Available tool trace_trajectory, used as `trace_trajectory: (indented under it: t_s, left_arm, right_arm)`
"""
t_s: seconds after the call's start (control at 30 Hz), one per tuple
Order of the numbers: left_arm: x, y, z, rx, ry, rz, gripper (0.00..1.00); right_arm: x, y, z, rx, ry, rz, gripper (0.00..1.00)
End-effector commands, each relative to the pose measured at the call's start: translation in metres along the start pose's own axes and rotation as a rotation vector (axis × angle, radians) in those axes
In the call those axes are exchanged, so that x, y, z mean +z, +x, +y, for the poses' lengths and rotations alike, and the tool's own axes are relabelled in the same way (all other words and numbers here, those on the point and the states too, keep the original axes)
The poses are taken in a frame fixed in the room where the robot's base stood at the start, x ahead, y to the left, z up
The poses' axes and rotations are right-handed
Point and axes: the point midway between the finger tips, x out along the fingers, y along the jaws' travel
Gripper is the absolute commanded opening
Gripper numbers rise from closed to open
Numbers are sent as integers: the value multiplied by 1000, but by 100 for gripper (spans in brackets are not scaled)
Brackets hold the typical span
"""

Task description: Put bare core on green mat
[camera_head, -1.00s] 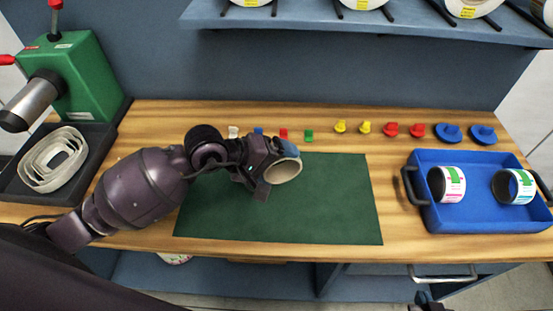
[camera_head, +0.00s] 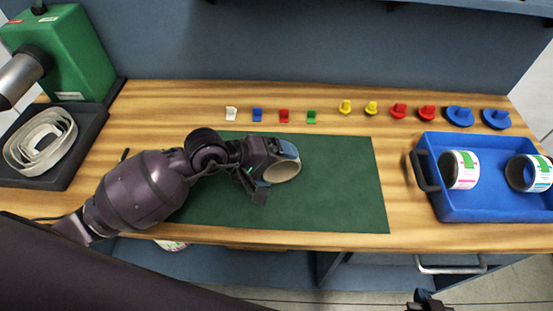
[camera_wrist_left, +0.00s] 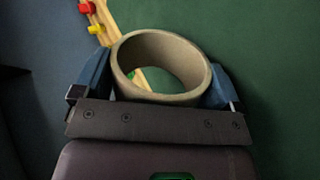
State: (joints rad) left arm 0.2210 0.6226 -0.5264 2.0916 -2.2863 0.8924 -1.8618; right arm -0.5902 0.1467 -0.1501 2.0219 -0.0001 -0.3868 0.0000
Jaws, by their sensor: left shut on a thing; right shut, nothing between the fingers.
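The bare core (camera_head: 284,179) is a plain tan ring with an empty middle. In the left wrist view the core (camera_wrist_left: 123,72) sits between the fingers of my left gripper (camera_wrist_left: 160,72). Wood shows through its opening, so it seems to be above the mat. My right gripper (camera_head: 428,300) shows only partly at the bottom edge, empty and away from the mat.
A blue tray (camera_head: 480,209) with two labelled rolls stands right of the mat. Small coloured pieces (camera_head: 284,116) line the table behind it. A dark tray with pale rings (camera_head: 42,142) and a green machine (camera_head: 65,55) are at left. The mat's right part is clear.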

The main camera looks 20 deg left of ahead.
Motion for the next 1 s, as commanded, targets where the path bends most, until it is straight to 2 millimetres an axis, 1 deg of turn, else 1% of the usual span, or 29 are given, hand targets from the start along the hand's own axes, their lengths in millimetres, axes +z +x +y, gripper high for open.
trace_trajectory:
  t_s: [0.17,0.3,0.33,0.37,0.4,0.63,0.73,0.87,1.0]
  left_arm:
    - [0,2,-3,-2,-1,0,67]
    - [0,2,-3,-3,-1,-1,67]
    - [0,2,-3,-4,-2,-1,94]
    - [0,2,-4,-4,-2,-1,98]
    - [0,2,-4,-4,-2,-1,100]
    - [1,2,-6,-8,-4,-3,100]
    - [1,-2,-7,-10,-4,-3,100]
    - [0,-17,-7,-11,-3,-1,100]
    - [0,-42,-4,-7,0,2,100]
  right_arm:
    - [-9,1,0,-2,-3,19,0]
    - [-9,2,0,-2,-3,19,0]
    - [-9,2,0,-2,-3,18,0]
    - [-8,2,0,-2,-3,17,0]
    - [-7,2,0,-2,-3,16,0]
    - [-4,2,0,-2,-3,10,0]
    - [-4,2,0,-1,-1,9,0]
    - [-4,2,-1,-1,1,9,0]
    - [-5,2,-1,0,4,9,0]
